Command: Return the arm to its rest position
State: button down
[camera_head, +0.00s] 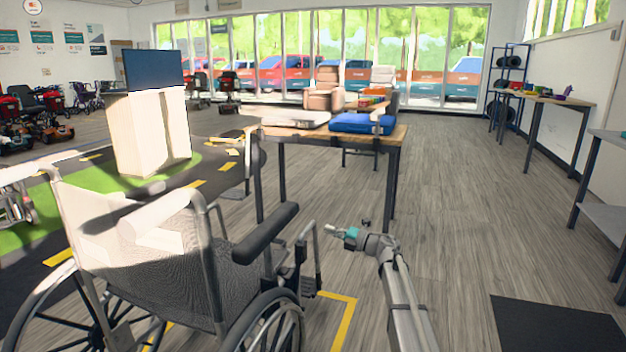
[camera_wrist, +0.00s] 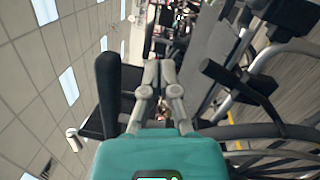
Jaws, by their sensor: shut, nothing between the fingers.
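My arm reaches forward from the bottom of the head view, right of the wheelchair. My gripper (camera_head: 332,229) is at its far end, turned left toward the wheelchair's front. In the wrist view my gripper (camera_wrist: 160,70) has its two fingers together and nothing between them. The wrist view is turned on its side, with the ceiling at left. The wheelchair (camera_head: 240,285) stands close on the left in the head view. Its armrest (camera_wrist: 119,92) shows beside the fingers in the wrist view. My gripper looks apart from the chair, but the exact gap is hard to tell.
A wooden table (camera_head: 330,133) with a blue cushion (camera_head: 362,123) stands beyond my gripper. A black mat (camera_head: 555,325) lies at the lower right. Side tables (camera_head: 548,99) line the right wall.

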jog(key=w+d+r+m+t+h+p, duration=0.1)
jog(key=d+r+m+t+h+p, duration=0.15)
jog(key=d+m+t+h, duration=0.3)
jog(key=d+r+m+t+h+p, duration=0.1)
jog(key=d+r+m+t+h, duration=0.2)
jog(key=m+t+h, duration=0.45)
jog(key=s+d+f+m+g+h+p, duration=0.1)
jog(key=s+d+f+m+g+h, duration=0.25)
jog(key=m, duration=0.35)
jog(key=s+d+f+m+g+h+p, duration=0.25)
jog(key=d+m+h, duration=0.2)
jog(key=m, duration=0.25)
jog(key=s+a+f+m+g+y+p, duration=0.1)
jog(key=s+a+f+m+g, duration=0.3)
jog(key=s, duration=0.6)
jog(key=s+d+f+g+y+p, duration=0.1)
jog(key=s+f+g+p, duration=0.1)
jog(key=s+g, duration=0.6)
jog(key=s+a+f+m+g+y+p, duration=0.1)
jog(key=s+a+f+m+g, duration=0.15)
jog(key=s, duration=1.05)
notch_tip(320, 180, up, 38)
jog(key=p, duration=3.8)
jog(key=shift+s+d+g, duration=0.2)
jog(key=shift+g, duration=0.15)
